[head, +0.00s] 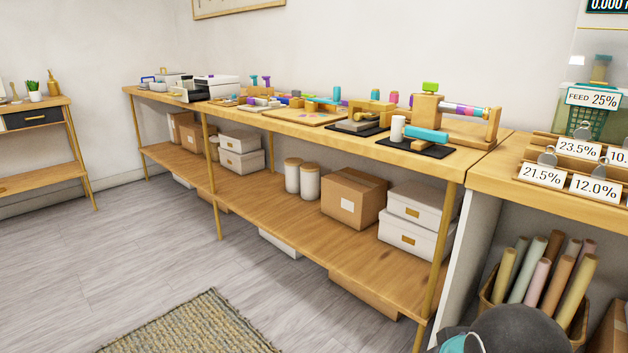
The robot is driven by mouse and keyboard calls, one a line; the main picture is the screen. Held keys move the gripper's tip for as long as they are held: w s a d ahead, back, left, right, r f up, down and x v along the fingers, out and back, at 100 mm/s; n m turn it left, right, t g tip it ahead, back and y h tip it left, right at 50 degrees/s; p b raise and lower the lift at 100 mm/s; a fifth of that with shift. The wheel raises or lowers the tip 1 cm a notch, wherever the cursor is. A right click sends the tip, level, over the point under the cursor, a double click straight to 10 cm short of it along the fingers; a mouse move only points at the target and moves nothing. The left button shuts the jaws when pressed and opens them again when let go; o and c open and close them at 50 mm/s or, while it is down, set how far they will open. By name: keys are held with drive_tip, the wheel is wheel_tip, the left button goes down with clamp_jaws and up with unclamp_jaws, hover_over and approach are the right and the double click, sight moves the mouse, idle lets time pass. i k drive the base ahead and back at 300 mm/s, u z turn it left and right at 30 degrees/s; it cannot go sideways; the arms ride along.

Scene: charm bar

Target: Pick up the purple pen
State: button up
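I cannot clearly make out a purple pen in the head view. Small purple bits show among the tools on the long wooden workbench (330,127), but they are too small to identify as a pen. A rod with purple and silver bands (466,110) is held in a wooden stand (428,106) at the bench's right end. My gripper is not in view. A dark grey rounded shape at the bottom right is probably part of my arm.
The bench's lower shelf holds white boxes (409,238), a cardboard box (353,197) and canisters (310,180). A counter with percentage labels (541,175) and a basket of rolls (490,290) stands right. A woven rug (190,328) lies on open floor. A side table (40,180) stands left.

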sight(266, 78)
drive_tip(key=u, duration=0.25)
drive_tip(key=i, duration=1.55)
drive_tip(key=u, duration=0.35)
